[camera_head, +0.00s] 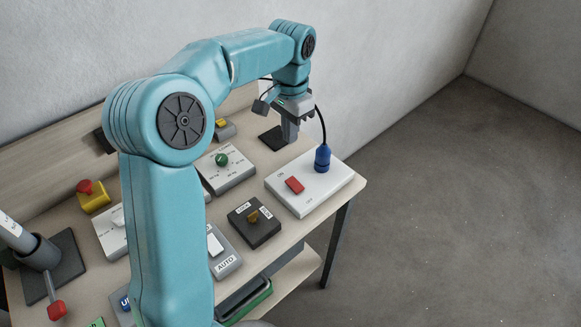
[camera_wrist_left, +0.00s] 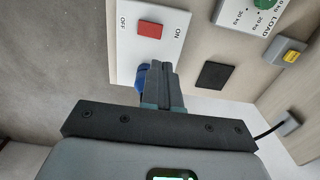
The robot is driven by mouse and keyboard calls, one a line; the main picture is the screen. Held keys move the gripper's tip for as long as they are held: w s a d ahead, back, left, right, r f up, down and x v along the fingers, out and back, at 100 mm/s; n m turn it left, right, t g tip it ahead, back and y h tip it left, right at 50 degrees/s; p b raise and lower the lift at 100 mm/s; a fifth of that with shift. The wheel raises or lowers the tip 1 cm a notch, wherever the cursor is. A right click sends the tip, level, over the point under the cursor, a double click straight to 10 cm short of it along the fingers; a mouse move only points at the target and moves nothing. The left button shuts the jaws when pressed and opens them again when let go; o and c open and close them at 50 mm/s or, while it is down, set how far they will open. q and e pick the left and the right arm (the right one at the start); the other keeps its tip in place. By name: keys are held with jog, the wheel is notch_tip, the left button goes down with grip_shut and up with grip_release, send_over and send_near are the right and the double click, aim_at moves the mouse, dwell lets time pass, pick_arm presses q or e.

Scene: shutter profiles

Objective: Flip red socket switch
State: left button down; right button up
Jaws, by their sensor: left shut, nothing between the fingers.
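The red switch (camera_head: 294,185) sits on a white socket box (camera_head: 325,184), between the printed words ON and OFF. A blue plug (camera_head: 322,158) with a black cable stands on the same box. My left gripper (camera_head: 290,138) is shut and empty, above the table behind the box in the head view. In the left wrist view the red switch (camera_wrist_left: 150,29) lies beyond the shut fingertips (camera_wrist_left: 160,70), apart from them. The fingers partly hide the blue plug (camera_wrist_left: 141,76) there. Which way the switch is tilted is hard to tell. My right gripper is not in view.
A flat black square (camera_head: 273,138) lies behind. The table edge is close on the right.

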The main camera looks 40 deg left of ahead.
pick_arm(q)
jog(key=d+r+p, duration=0.2)
jog(key=r, duration=0.5)
jog(key=d+r+p, duration=0.2)
jog(key=r, duration=0.5)
jog(key=shift+s+d+r+p, duration=0.3)
jog(key=shift+s, duration=0.1)
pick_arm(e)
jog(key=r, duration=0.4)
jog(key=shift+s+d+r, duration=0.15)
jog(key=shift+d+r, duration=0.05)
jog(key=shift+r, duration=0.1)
pick_arm(q)
jog(key=shift+a, duration=0.1)
